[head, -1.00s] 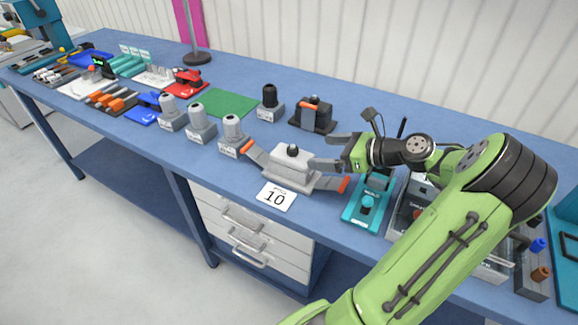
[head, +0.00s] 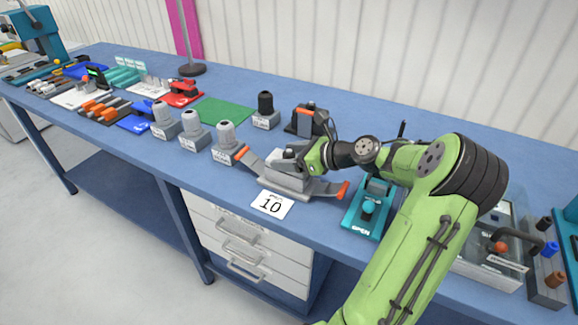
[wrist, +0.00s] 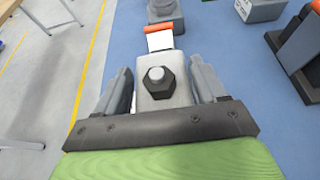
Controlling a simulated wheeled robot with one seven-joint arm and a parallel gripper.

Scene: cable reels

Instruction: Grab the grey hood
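The grey hood (head: 287,182) is a light grey block with orange-tipped levers on its two ends. It sits on the blue bench behind the card marked 10. My gripper (head: 291,158) is over it in the head view and hides part of its top. In the wrist view the hood (wrist: 160,101) lies between my two fingers (wrist: 160,70), with its black hexagonal fitting facing the camera. The fingers are apart, one on each side of the hood. I see no clear contact.
A black hood with an orange lever (head: 308,121) stands behind. Grey cylindrical fittings (head: 226,143) stand to the left. A teal fixture (head: 367,209) is close on the right. The card 10 (head: 271,204) lies in front, near the bench edge. A green mat (head: 224,111) is bare.

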